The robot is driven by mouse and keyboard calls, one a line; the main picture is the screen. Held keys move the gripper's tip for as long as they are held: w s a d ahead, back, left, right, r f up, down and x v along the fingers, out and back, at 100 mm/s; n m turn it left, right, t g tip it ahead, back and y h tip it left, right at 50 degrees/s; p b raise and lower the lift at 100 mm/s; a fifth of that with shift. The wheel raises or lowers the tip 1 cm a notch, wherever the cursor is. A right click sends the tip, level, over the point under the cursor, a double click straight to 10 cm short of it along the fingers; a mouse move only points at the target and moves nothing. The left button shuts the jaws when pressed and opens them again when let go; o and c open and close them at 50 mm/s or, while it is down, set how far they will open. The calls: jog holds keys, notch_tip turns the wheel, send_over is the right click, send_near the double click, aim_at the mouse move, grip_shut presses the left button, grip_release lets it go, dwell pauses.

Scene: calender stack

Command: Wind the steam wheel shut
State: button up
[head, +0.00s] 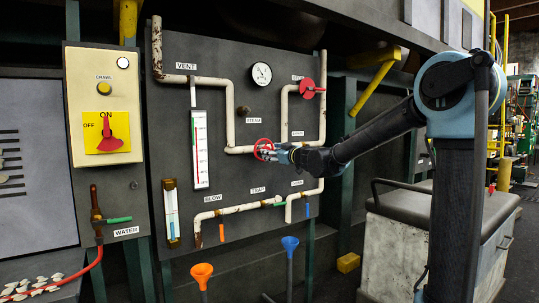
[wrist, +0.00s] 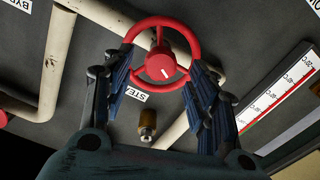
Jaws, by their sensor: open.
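The red steam wheel (head: 263,149) is a small ringed handwheel on the pipework of the dark panel. In the wrist view the wheel (wrist: 160,68) shows its rim, spokes and a round hub with a short white mark. My gripper (head: 279,154) is at the wheel in the head view. In the wrist view my gripper (wrist: 162,75) is open, with one finger at the left and one at the right side of the rim. Whether the fingers touch the rim I cannot tell. A partly hidden white label (wrist: 136,94) reading "STE" sits behind the wheel.
A second red wheel (head: 307,88) is at the panel's upper right. A brass fitting (wrist: 148,124) sticks out below the wheel. A vertical gauge (head: 200,149) and white pipes (head: 230,110) flank it. A yellow-plated red switch (head: 106,132) is at the left.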

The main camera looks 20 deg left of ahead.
jog(key=shift+x, duration=1.5)
jog(key=c, duration=1.1)
